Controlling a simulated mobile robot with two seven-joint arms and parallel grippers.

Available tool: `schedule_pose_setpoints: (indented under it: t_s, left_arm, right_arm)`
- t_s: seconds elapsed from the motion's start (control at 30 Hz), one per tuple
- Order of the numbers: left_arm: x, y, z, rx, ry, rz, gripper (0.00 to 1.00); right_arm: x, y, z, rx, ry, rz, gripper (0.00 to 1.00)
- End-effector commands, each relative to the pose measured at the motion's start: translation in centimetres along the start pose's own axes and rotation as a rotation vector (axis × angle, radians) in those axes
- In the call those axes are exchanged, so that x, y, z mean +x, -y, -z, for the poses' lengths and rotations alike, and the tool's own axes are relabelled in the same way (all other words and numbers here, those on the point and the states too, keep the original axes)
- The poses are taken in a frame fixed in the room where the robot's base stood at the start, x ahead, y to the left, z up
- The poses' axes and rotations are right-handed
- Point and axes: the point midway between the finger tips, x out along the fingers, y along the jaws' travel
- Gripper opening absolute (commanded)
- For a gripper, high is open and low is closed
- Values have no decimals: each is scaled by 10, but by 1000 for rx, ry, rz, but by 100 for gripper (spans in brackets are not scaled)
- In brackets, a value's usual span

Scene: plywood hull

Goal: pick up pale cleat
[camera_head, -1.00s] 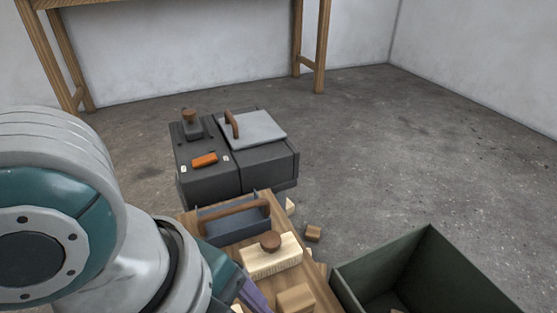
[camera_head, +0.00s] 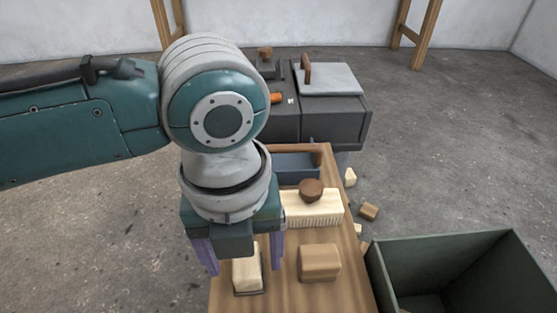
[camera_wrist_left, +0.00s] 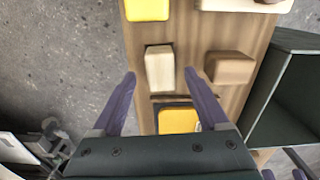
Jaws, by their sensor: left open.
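The pale cleat (camera_head: 247,272), a small oblong pale wood block, lies on the wooden bench top near its left edge. It also shows in the left wrist view (camera_wrist_left: 160,69). My left gripper (camera_head: 241,262) is open above the bench, pointing down. In the left wrist view its purple fingertips (camera_wrist_left: 160,78) are spread wide, with the cleat in line with the gap between them. The gripper hides part of the cleat's surroundings in the head view. Purple finger-like parts, probably my right gripper (camera_wrist_left: 284,172), show at the bottom right corner of the left wrist view.
A browner block (camera_head: 320,262) lies right of the cleat. A pale brush with a round brown knob (camera_head: 312,208) is behind. Yellow pieces (camera_wrist_left: 148,9) lie on the bench. A dark green open bin (camera_head: 440,262) stands right; small offcuts (camera_head: 369,211) lie on the floor.

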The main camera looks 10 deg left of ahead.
Motion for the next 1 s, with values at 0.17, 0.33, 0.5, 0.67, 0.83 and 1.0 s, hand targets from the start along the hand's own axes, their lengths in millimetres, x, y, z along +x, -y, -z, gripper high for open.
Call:
schedule_pose_setpoints:
  t_s: [0.17,0.33,0.5,0.67,0.83,1.0]
  left_arm:
    - [28,1,-1,0,2,1,78]
    - [25,1,-1,1,2,1,78]
    - [25,1,-1,0,2,1,63]
    - [25,1,-1,0,2,1,45]
    - [25,1,-1,0,2,1,26]
    - [25,1,-1,0,2,0,7]
  right_arm:
    - [20,0,-6,0,0,-1,72]
    - [18,-1,-6,-2,0,-4,72]
    - [18,-2,-6,-7,0,-9,72]
    - [17,-3,-6,-8,0,-10,72]
    - [17,-3,-6,-8,-1,-10,72]
    - [17,-3,-5,-7,-1,-9,72]
